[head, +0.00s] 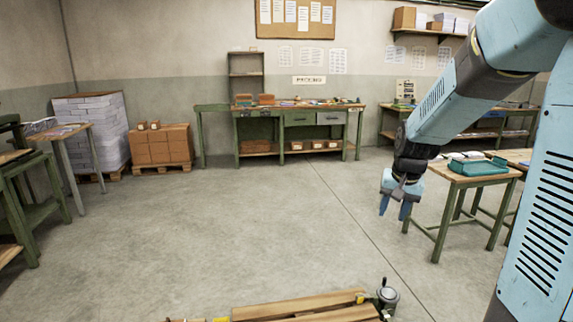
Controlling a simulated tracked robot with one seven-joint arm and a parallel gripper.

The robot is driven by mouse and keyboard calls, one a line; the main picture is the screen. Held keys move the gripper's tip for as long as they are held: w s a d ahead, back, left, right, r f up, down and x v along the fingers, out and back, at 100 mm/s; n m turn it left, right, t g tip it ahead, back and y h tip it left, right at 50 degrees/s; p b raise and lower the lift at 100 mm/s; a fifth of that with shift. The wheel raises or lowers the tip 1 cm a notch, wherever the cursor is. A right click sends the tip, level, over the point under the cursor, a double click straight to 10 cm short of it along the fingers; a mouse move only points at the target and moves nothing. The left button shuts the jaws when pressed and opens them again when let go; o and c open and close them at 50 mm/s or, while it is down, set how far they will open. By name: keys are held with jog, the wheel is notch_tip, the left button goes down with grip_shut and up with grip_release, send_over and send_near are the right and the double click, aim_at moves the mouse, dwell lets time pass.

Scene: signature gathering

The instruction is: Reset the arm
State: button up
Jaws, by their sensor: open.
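My arm comes in from the right side in the head view, blue-grey with dark joints. My gripper (395,207) hangs at its end with the fingers pointing down. The two blue fingers are apart, and nothing shows between them. It is over open floor, just left of a small wooden table in the picture, and appears apart from it.
The small table (468,176) on the right bears a teal tray (478,167). A green workbench (299,118) stands at the back wall. Pallets with boxes (161,146) and paper stacks (92,130) stand back left. Wooden planks (295,305) show at the bottom. The middle floor is clear.

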jog(key=s+a+r+n+t, duration=0.1)
jog(key=s+r, duration=0.4)
jog(key=s, duration=0.6)
jog(key=s+a+r+n+t, duration=0.1)
jog(key=s+a+r+n, duration=0.2)
jog(key=s+r, duration=0.3)
jog(key=s, duration=0.5)
jog(key=shift+s+t, duration=0.35)
jog(key=shift+t, duration=0.05)
jog(key=shift+a, duration=0.1)
jog(key=shift+c, duration=0.4)
dwell(0.3)
